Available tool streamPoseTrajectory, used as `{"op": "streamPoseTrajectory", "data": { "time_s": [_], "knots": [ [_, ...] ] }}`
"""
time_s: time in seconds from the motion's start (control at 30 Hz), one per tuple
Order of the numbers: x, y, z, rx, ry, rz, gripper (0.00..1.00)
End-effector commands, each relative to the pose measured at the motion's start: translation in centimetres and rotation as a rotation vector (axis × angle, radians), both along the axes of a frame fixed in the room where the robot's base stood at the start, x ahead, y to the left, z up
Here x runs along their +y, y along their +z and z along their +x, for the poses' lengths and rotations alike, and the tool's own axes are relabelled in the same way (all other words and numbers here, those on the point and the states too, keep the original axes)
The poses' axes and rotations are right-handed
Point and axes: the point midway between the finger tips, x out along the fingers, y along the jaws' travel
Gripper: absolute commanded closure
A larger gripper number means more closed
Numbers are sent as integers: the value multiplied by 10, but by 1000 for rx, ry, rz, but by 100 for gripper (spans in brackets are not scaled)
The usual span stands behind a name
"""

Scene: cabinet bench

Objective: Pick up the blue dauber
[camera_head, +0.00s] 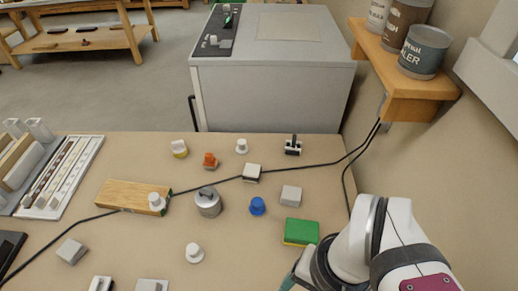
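The blue dauber (257,206) stands on the tan bench top, right of the middle. It is a small blue round piece with a narrower top, and it stands apart from its neighbours. My white arm comes in at the lower right. My gripper (292,280) is at the bottom edge, nearer the camera than the dauber and apart from it. Its fingers are cut off by the frame or hidden, so I cannot see whether it is open or what is in it.
A green-and-yellow block (301,232) lies between the dauber and my arm. A grey round canister (208,203) stands left of the dauber, a grey block (291,195) to its right. A black cable (225,183) crosses behind. A wooden block (128,196) and several small knobs are around.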

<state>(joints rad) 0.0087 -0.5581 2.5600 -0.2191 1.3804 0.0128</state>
Motion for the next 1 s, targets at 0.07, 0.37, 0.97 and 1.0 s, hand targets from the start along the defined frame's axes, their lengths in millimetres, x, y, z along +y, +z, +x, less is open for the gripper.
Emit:
{"op": "streamPoseTrajectory", "data": {
  "time_s": [0.07,0.37,0.97,1.0],
  "knots": [
    [0,0,0,0,0,0,33],
    [0,0,0,0,0,0,15],
    [24,5,157,-140,1125,-68,4],
    [34,-4,186,-160,1341,-80,4]
  ]
}}
